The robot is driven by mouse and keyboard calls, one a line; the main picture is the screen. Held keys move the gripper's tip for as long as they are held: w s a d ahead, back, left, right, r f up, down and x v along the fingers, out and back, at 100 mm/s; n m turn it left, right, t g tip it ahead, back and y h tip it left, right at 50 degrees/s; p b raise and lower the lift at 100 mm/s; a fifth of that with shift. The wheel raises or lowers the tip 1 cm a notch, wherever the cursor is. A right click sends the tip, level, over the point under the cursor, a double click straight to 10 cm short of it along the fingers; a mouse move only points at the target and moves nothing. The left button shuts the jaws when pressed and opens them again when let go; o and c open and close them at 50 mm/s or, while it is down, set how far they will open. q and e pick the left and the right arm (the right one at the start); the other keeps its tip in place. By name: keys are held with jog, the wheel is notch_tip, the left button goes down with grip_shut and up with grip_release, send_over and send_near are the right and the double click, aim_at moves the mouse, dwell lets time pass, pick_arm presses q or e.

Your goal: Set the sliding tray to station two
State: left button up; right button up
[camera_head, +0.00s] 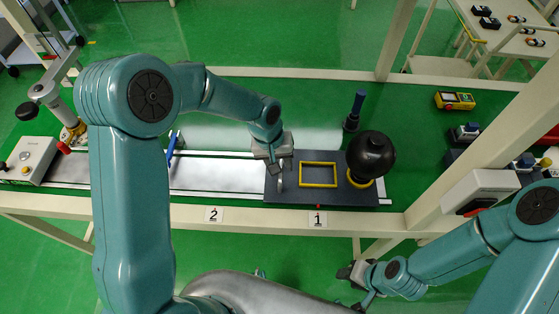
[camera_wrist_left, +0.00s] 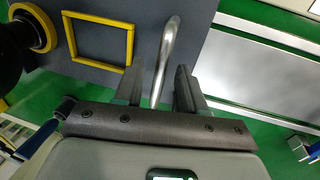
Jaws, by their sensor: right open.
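The sliding tray (camera_head: 318,196) is a dark grey plate on pale rails, standing above the label "1" (camera_head: 317,219). The label "2" (camera_head: 213,214) is further left. The tray's metal bar handle (camera_head: 279,179) is at its left end. My left gripper (camera_head: 274,163) is at this handle. In the left wrist view, the open fingers (camera_wrist_left: 158,88) stand on either side of the handle (camera_wrist_left: 166,50), with gaps visible. A yellow rectangular frame (camera_head: 318,163) and a black round vessel (camera_head: 371,154) are on the tray. My right gripper (camera_head: 357,277) is open and empty, low in front of the bench.
The rails (camera_head: 215,174) left of the tray are bare up to a blue-handled part (camera_head: 171,146). A dark blue upright peg (camera_head: 355,108) stands behind the tray. A pale post (camera_head: 497,125) rises at the right. A control box (camera_head: 30,158) is at the far left.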

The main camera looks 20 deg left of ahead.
pick_arm(q)
jog(key=shift+s, duration=0.2)
jog(key=shift+w, duration=0.15)
grip_shut()
jog(key=shift+a, duration=0.1)
jog(key=s+a, duration=0.2)
jog(key=a, duration=0.7)
jog(key=s+a+b, duration=0.1)
jog(key=s+a, duration=0.2)
jog(key=a, duration=0.6)
jog(key=s+a+b, duration=0.1)
jog(key=s+a, duration=0.1)
jog(key=a, duration=0.7)
jog(key=shift+s, duration=0.35)
grip_release()
jog(key=shift+r, duration=0.1)
